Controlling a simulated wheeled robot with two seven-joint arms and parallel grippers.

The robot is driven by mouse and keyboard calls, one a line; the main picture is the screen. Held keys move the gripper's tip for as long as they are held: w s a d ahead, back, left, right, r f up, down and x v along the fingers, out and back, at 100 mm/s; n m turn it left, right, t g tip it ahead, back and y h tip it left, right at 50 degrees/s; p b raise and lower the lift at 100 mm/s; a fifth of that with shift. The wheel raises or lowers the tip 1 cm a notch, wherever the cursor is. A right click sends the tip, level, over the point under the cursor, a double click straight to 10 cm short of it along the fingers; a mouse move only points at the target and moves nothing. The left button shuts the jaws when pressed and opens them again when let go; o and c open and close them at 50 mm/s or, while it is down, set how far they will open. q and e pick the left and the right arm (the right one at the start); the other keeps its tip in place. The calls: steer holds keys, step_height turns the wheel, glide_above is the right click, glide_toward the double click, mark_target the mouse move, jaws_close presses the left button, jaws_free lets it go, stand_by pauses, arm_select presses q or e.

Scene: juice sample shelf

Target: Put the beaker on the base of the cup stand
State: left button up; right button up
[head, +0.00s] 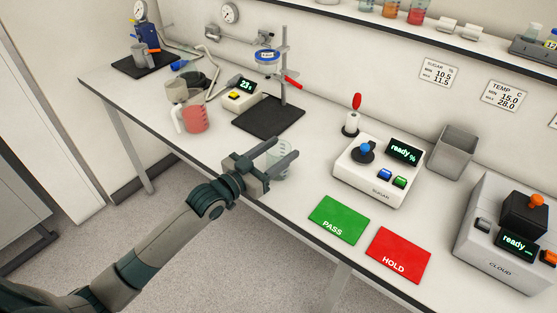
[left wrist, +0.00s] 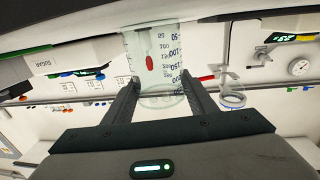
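The clear beaker (head: 281,174) with a marked scale is upright near the front edge of the bench. It shows upside down in the left wrist view (left wrist: 152,50). My left gripper (head: 288,146) is at the beaker, with its fingers apart and level with the beaker's upper part. The fingertips line up with its two sides in the wrist view (left wrist: 159,76); contact is unclear. The cup stand, with a blue ring (head: 266,55), an upright rod and a black base (head: 268,120), is farther back left. Its base looks bare. My right gripper is out of view.
A pink-filled jug (head: 195,118) and grey cups stand left of the stand's base, near a scale display (head: 240,88). The sugar meter (head: 379,170), green PASS mat (head: 339,220) and red HOLD mat (head: 398,255) are right. Bench between beaker and stand base is clear.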

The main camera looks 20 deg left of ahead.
arm_select(q)
steer(key=shift+c, duration=0.5)
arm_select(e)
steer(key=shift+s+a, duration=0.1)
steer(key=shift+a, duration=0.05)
arm_select(q)
steer(key=shift+r, duration=0.1)
